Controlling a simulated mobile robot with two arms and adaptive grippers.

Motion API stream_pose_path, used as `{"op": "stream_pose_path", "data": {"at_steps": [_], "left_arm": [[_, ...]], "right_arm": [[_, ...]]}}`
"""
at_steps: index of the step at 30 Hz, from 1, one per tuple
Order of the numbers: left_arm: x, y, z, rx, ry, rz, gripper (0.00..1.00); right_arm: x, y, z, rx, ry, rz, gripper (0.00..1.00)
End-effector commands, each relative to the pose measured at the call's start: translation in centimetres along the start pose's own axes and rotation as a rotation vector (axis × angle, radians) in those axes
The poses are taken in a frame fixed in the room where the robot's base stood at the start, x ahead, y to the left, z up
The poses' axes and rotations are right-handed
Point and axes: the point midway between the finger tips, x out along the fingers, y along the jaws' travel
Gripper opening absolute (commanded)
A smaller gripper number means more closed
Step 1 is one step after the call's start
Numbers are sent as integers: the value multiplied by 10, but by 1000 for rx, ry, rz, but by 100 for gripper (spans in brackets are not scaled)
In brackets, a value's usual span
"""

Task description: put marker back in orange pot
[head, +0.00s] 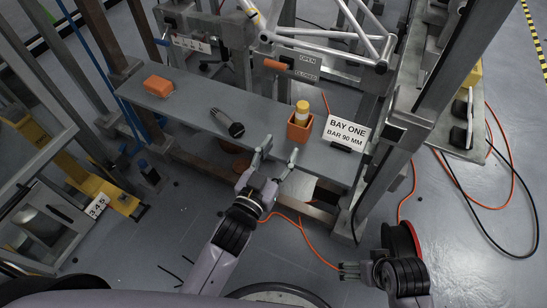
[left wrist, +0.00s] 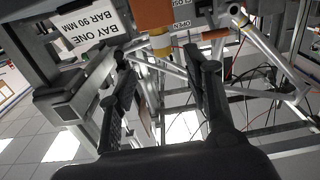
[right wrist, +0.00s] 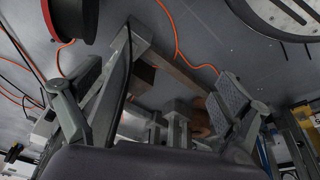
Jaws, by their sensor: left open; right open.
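The orange pot (head: 299,127) stands on the grey shelf near its front right end. The marker (head: 302,107), pale with a yellow end, is upright in the pot with its upper part showing. In the left wrist view, the pot (left wrist: 153,14) and the marker (left wrist: 160,42) appear upside down at the top, beyond the fingers. My left gripper (head: 278,152) is open and empty at the shelf's front edge, just left of and in front of the pot, apart from it. My right gripper (head: 346,270) is open and empty, low over the floor at the right.
The grey shelf (head: 190,97) also holds an orange block (head: 158,86) and a dark ribbed tool (head: 228,122). A "BAY ONE" sign (head: 346,132) stands right of the pot. A silver frame (head: 335,42) is behind. A red reel (head: 401,240) and orange cable are near my right gripper.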

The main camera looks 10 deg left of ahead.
Motion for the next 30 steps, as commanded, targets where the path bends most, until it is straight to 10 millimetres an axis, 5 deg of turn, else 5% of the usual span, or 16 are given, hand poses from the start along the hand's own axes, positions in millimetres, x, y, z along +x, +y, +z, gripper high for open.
{"op": "stream_pose_path", "data": {"at_steps": [6,17,23,30], "left_arm": [[-25,0,0,1,0,0,46],[-32,-10,13,0,-62,-25,46],[-67,-57,86,-4,-435,-137,46],[-165,-89,164,-39,-988,-180,46]], "right_arm": [[10,0,2,-1,-5,-1,95],[11,0,2,-1,-4,-1,95],[11,0,1,-1,-3,0,95],[11,0,1,-1,-3,0,95]]}}
